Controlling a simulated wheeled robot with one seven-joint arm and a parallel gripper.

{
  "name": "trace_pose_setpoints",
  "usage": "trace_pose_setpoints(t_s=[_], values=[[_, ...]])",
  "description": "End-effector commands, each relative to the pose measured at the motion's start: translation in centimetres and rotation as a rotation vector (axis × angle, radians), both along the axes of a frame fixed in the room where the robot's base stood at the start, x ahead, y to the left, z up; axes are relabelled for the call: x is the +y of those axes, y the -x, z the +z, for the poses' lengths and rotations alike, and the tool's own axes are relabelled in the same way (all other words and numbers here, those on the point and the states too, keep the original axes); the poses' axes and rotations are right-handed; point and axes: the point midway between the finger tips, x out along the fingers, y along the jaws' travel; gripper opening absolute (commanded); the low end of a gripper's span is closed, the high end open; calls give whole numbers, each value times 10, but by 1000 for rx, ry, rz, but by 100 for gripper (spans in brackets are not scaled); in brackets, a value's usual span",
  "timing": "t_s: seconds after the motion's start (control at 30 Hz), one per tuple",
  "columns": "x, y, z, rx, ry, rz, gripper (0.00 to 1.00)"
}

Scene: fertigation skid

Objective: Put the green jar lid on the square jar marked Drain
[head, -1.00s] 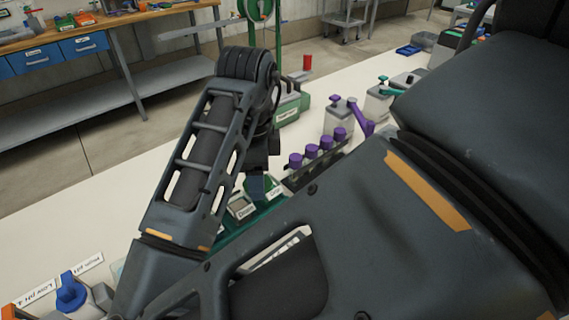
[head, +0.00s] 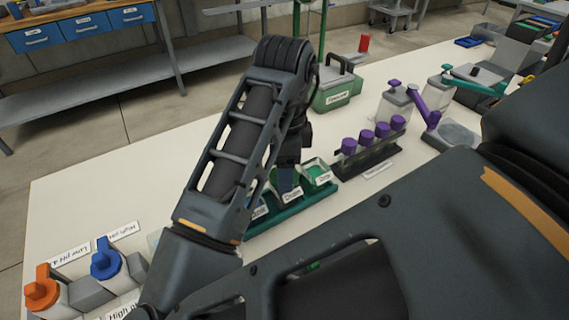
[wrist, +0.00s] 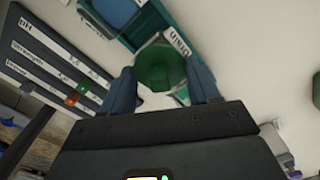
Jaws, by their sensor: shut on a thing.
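My gripper (wrist: 162,84) is shut on the green jar lid (wrist: 158,68), which sits between its two fingers. In the wrist view the square jar marked Drain (wrist: 178,46) is behind the lid, its label showing just past it. The lid hides most of the jar's mouth. I cannot tell whether lid and jar touch. In the head view my gripper (head: 289,181) is over the middle of a row of square jars, just behind the Drain label (head: 291,197). The lid is hard to make out there.
The jars stand in a green tray (head: 291,209); another jar (head: 319,171) is close on the right. A dark rack of purple-capped bottles (head: 366,158) stands farther right. A green box (head: 336,95) is behind. A dark sign board (wrist: 52,62) shows in the wrist view.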

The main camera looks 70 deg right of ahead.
Motion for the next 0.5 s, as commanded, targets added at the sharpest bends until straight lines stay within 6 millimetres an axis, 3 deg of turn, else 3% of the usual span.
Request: trace_pose_setpoints(t_s=[0.1,0.43,0.47,0.5], values=[[0,0,-9,0,0,0,32],[0,0,-9,0,0,0,32],[0,0,-9,0,0,0,62],[0,0,-9,0,0,0,66]])
